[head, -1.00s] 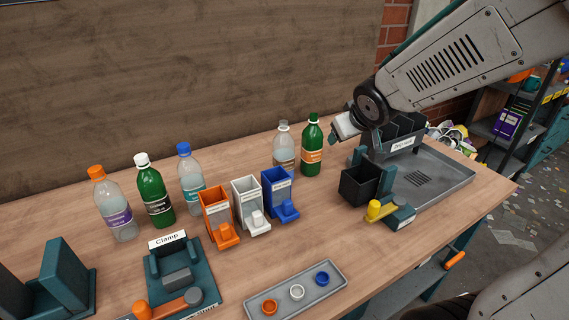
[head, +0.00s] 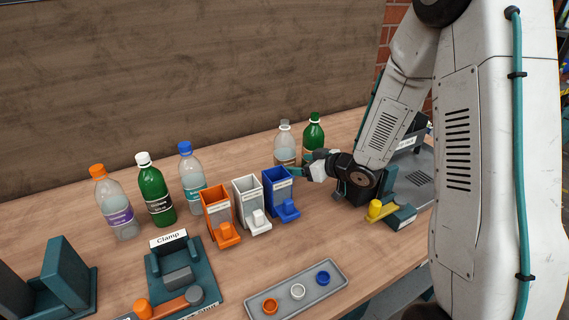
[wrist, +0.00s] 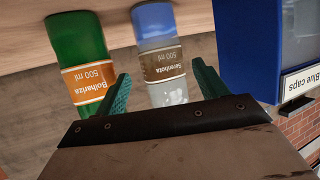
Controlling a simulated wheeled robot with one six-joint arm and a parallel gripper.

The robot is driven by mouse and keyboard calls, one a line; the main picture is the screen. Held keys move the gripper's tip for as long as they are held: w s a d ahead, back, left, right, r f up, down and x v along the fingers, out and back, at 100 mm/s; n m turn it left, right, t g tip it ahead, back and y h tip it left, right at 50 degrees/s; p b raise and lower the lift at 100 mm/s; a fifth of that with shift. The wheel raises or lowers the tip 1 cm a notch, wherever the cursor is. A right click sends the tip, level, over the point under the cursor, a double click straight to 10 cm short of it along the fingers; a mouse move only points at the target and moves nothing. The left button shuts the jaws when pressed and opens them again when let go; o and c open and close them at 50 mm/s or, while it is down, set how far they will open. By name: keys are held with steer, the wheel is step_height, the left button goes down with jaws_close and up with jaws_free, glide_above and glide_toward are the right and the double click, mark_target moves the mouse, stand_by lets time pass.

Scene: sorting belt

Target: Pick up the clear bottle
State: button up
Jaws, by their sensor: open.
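A clear bottle (head: 285,143) with a grey cap and a brown label stands upright at the back of the table, left of a green bottle. In the wrist view the clear bottle (wrist: 163,60) appears upside down, bluish near its base. My gripper (wrist: 160,80) is open, with its teal fingers to either side of the clear bottle in that picture. I cannot tell whether they touch it. In the head view my gripper (head: 297,171) is low beside the clear bottle and hides its lower part. Two more clear bottles, orange-capped (head: 117,210) and blue-capped (head: 191,172), stand left.
The green bottle (wrist: 85,62) stands close beside my left finger in the wrist view. A blue cap dispenser (head: 279,195) is just in front, with white (head: 248,208) and orange (head: 218,213) ones beside it. A tray (head: 331,284) with caps lies at the front.

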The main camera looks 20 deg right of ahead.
steer(key=shift+f, duration=0.8)
steer(key=x, duration=0.7)
steer(key=shift+w+a+f, duration=0.1)
steer(key=shift+w, duration=0.1)
steer(key=c, duration=0.8)
